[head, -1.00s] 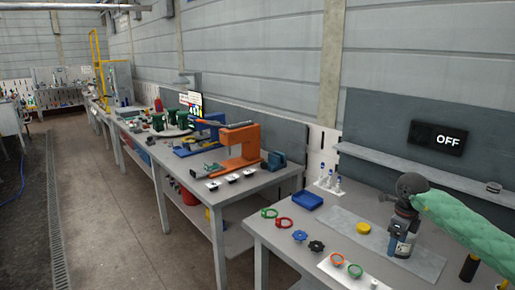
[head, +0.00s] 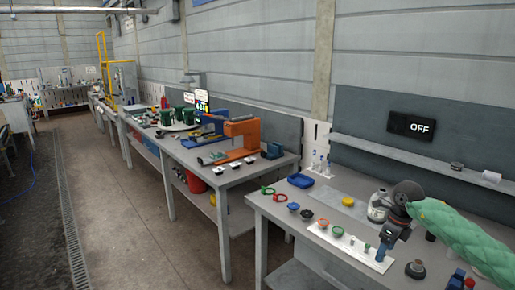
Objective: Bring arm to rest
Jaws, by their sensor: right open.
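My right arm comes in from the right in a green quilted sleeve. My right gripper (head: 384,251) points down over the front part of the near workbench (head: 335,267), with its jaws open. A blue piece shows at its tip; I cannot tell whether it is apart from the gripper. A bottle with a pale label (head: 378,206) stands upright on the bench just behind and left of the gripper, partly hidden by my wrist. My left gripper is not in view.
A white strip (head: 345,243) with small parts lies left of the gripper. A dark round part (head: 415,269) is at right. An orange frame (head: 243,137) stands on the farther bench.

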